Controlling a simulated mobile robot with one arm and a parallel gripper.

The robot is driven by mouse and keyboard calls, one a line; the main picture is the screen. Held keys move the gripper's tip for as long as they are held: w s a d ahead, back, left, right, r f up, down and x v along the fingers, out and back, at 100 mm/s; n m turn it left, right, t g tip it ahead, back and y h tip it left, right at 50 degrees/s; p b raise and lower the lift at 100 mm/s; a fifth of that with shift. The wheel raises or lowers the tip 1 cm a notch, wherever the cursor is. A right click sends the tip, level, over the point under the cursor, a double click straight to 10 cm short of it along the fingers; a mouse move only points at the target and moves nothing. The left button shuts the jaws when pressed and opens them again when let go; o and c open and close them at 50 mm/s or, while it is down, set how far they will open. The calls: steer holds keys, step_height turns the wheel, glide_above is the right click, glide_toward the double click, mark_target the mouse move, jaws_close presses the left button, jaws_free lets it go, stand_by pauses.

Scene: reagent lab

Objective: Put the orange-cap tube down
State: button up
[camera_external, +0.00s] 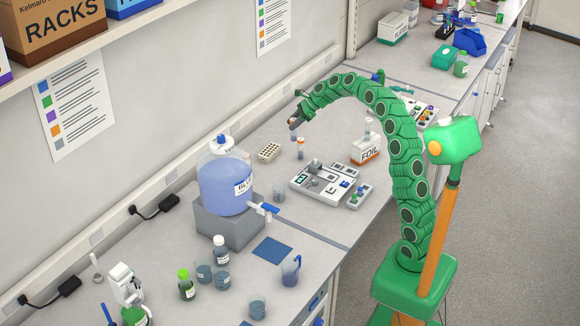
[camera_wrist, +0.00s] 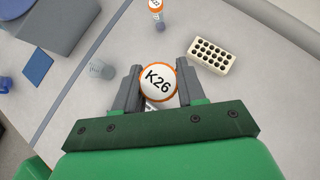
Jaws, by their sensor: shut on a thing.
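My gripper (camera_wrist: 158,88) is shut on the orange-cap tube (camera_wrist: 158,80); its round white top, marked K26 inside an orange rim, sits between the dark fingers. A bit of label shows below the cap, but most of the tube is hidden. In the external view my gripper (camera_external: 296,123) hangs over the bench at the end of the curved green arm. An upright tube with an orange cap (camera_external: 300,148) shows just below it there; I cannot tell whether it is the held one. Another tube with an orange rim (camera_wrist: 157,14) stands at the wrist view's top.
A pale rack with holes (camera_external: 269,152) stands left of my gripper; it also shows in the wrist view (camera_wrist: 222,69). A balance-like device (camera_external: 318,180), a foil box (camera_external: 366,150), a beaker (camera_external: 278,194) and a blue carboy (camera_external: 225,185) surround some bare bench.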

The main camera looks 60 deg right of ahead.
steer(key=w+d+f, duration=0.1)
steer(key=w+f, duration=0.3)
steer(key=w, duration=0.3)
steer(key=w+d+f, duration=0.1)
steer(key=w+f, duration=0.4)
steer(key=w, duration=0.3)
steer(key=shift+d+f, duration=0.2)
steer(key=shift+d, duration=0.1)
stand_by(0.4)
steer(key=shift+w, duration=0.1)
steer(key=shift+w+d+f, duration=0.1)
steer(key=shift+w+f, duration=0.1)
steer(key=shift+f, duration=1.55)
steer(key=shift+f, duration=0.15)
steer(key=o, duration=1)
